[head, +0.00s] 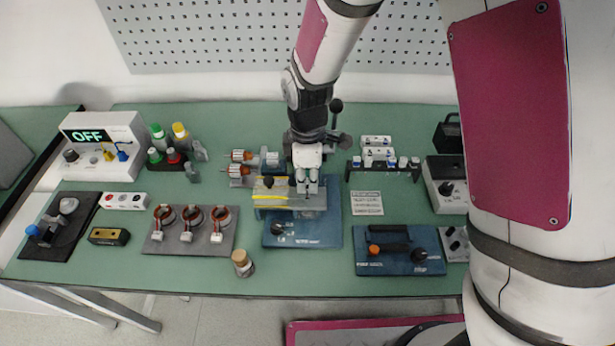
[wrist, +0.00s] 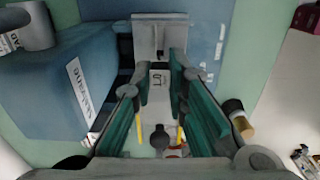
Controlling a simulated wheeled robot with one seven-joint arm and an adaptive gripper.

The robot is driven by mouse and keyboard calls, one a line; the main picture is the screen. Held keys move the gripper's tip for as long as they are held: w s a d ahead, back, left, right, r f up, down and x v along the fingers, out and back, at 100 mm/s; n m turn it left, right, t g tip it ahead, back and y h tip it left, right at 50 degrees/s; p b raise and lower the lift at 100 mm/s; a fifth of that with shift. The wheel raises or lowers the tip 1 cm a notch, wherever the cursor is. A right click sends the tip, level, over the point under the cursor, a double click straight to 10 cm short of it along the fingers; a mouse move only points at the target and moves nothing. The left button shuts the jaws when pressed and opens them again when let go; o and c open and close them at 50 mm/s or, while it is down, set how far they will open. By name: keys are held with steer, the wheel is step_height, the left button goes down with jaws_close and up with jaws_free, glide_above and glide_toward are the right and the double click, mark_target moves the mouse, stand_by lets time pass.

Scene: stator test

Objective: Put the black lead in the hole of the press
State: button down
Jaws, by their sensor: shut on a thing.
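My gripper (head: 307,184) is pointing down over the blue-based unit at the middle of the bench. That unit, seemingly the press (head: 302,237), has a grey body with yellow stripes and a dark knob. In the wrist view my gripper (wrist: 160,70) has two green-padded fingers with a pale block (wrist: 158,80) with a dark mark between them, and it is shut on this block. A grey upright piece (wrist: 160,35) stands just beyond the fingertips. I cannot pick out the hole, and I cannot tell whether the held block belongs to the black lead.
A box reading OFF (head: 105,138) stands at the left, beside coloured-capped pieces (head: 168,143). The front strip of bench is mostly clear.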

mark_target(308, 189)
steer(key=shift+f, duration=0.15)
steer(key=shift+f+b, duration=0.5)
steer(key=shift+f, duration=0.4)
steer(key=shift+f, duration=0.15)
steer(key=shift+f+b, duration=0.45)
steer(key=shift+f, duration=0.35)
steer(key=c, duration=1.5)
jaws_free()
